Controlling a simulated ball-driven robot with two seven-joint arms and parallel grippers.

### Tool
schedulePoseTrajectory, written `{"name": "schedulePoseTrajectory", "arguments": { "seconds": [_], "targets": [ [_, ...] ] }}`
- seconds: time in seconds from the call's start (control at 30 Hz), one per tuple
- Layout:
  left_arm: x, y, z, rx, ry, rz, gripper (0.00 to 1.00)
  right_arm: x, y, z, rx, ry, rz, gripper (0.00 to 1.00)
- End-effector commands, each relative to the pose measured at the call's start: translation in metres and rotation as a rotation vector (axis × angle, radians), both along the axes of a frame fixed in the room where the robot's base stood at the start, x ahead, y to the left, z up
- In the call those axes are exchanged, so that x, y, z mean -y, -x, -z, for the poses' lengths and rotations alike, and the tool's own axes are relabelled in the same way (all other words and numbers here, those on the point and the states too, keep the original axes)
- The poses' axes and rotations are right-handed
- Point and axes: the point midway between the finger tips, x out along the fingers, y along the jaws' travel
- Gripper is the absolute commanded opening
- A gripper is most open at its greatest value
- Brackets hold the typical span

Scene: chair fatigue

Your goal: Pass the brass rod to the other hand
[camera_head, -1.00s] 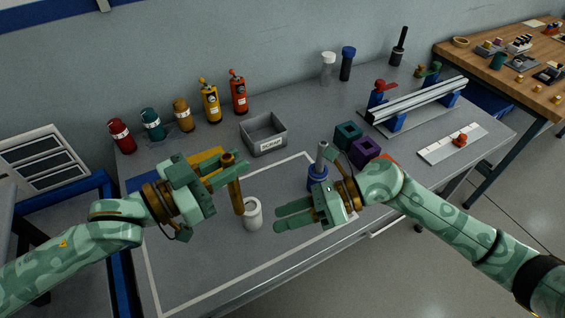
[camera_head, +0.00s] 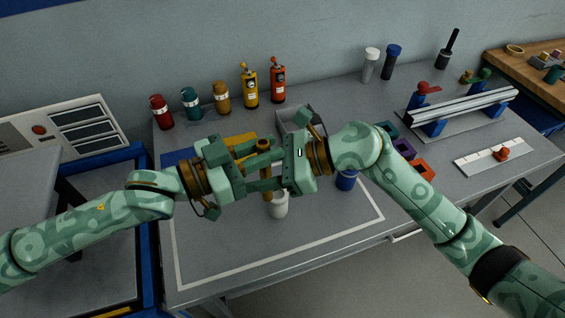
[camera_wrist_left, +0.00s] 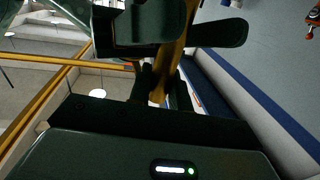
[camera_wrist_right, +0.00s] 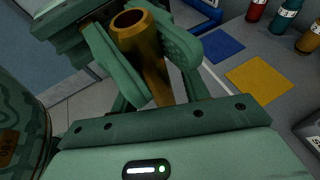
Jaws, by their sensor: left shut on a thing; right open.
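The brass rod (camera_head: 267,187) is upright above the table in the head view, with my two grippers facing each other across it. My left gripper (camera_head: 254,157) is shut on the rod near its upper part. My right gripper (camera_head: 268,166) is open, with its fingers reaching in from the right around the rod. In the right wrist view the rod (camera_wrist_right: 150,58) stands between the two spread fingers, its hollow top end showing. In the left wrist view part of the rod (camera_wrist_left: 171,68) passes through the dark fingers.
A white cup (camera_head: 279,206) stands on the table just below the grippers. A blue-based item (camera_head: 346,181) is partly hidden behind my right arm. A grey bin (camera_head: 289,115) and several bottles stand behind. The front table area inside the white outline is clear.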

Motion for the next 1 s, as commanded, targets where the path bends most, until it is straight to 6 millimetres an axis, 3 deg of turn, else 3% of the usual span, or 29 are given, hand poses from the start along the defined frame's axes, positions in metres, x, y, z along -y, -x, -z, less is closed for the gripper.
{"name": "schedulePoseTrajectory", "arguments": {
  "seconds": [0.37,0.4,0.57,0.63,0.67,0.73,1.0],
  "targets": [
    [0.0001,0.0,-0.0007,0.0,0.001,0.0,0.0,-0.0088,-0.0004,0.0035,0.0,0.0,0.001,0.46],
    [0.0001,0.0,-0.0007,0.0,0.001,0.0,0.0,-0.0088,-0.0004,0.0035,0.0,0.0,0.001,0.43],
    [0.0001,0.0,-0.0007,0.001,0.0,0.0,0.0,-0.0088,-0.0003,0.0034,0.0,0.0,0.0,0.0],
    [0.0,-0.0001,-0.0007,0.001,0.0,0.0,0.0,-0.0088,-0.0002,0.0034,0.0,0.0,0.0,0.0],
    [0.0,-0.0002,-0.0007,0.001,0.0,0.0,0.25,-0.0089,-0.0002,0.0029,0.0,-0.001,0.0,0.0],
    [0.0,-0.0002,-0.0006,0.001,0.0,0.0,0.45,-0.0089,-0.0002,0.0029,0.0,-0.001,0.0,0.0],
    [-0.0004,0.0,-0.0002,0.0,0.0,0.0,0.45,-0.0088,-0.0003,0.0029,0.0,-0.001,0.001,0.0]
  ]
}}
